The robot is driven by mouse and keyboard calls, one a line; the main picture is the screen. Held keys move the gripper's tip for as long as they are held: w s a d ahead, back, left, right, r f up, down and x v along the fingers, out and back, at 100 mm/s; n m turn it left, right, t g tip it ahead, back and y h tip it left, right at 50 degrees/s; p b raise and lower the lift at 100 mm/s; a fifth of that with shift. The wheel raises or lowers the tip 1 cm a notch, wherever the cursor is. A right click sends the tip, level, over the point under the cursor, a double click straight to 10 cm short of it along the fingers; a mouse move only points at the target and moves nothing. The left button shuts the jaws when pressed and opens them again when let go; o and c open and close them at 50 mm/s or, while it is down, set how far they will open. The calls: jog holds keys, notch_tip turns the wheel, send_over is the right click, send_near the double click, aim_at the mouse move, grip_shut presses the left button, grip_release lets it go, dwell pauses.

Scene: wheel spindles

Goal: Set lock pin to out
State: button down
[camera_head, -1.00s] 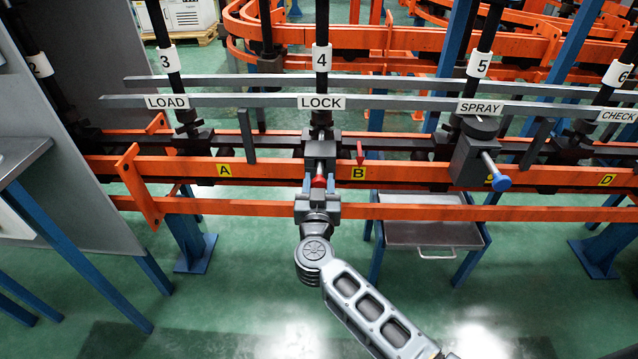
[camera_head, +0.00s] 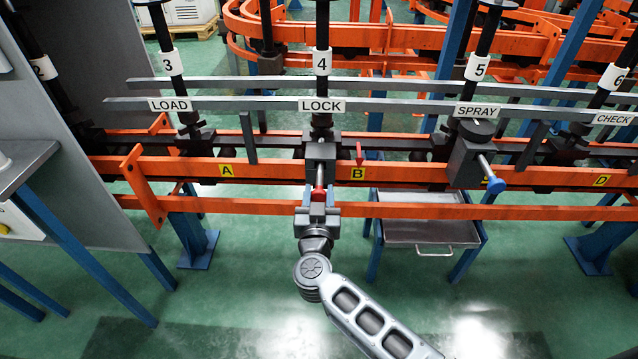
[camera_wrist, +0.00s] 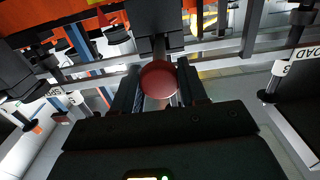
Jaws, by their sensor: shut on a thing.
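The lock pin's red knob (camera_head: 319,194) shows at station 4, below the LOCK sign (camera_head: 322,106). Its grey rod (camera_head: 320,174) reaches from the dark block (camera_head: 320,146) on the orange rail out to the knob. My gripper (camera_head: 318,206) is in front of the rail and shut on the knob. In the wrist view the round red knob (camera_wrist: 159,80) sits between my two fingers, with the rod running to the block behind it. The fingertips are partly hidden in the head view.
At station 5, under the SPRAY sign (camera_head: 478,111), a block bears a pin with a blue knob (camera_head: 496,186). A small red pointer (camera_head: 359,154) stands right of the lock block. A lower orange rail (camera_head: 430,210) crosses near my gripper. A grey tray (camera_head: 432,232) is at right.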

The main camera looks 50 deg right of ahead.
jog(key=shift+a, duration=0.15)
jog(key=c, duration=0.7)
grip_release()
jog(key=shift+s, duration=0.1)
jog(key=p+v, duration=0.1)
jog(key=v, duration=0.7)
jog(key=shift+r, duration=0.1)
jog(key=s+a+r+n+t+y+p, duration=0.1)
jog(key=s+a+r+n+y, duration=0.2)
jog(key=s+r, duration=0.3)
jog(key=s+a+r+n+t+y+p, duration=0.1)
jog(key=s+a+r+n+y, duration=0.3)
jog(key=s, duration=1)
jog(key=s+a+r+n+t+y+p, duration=0.1)
jog(key=s+a+r+n+y+p, duration=0.2)
jog(key=s+a+r+y, duration=0.3)
jog(key=s+r+y, duration=0.1)
jog(key=s+r, duration=0.3)
jog(key=shift+a+r+t, duration=0.2)
jog(key=shift+t, duration=0.2)
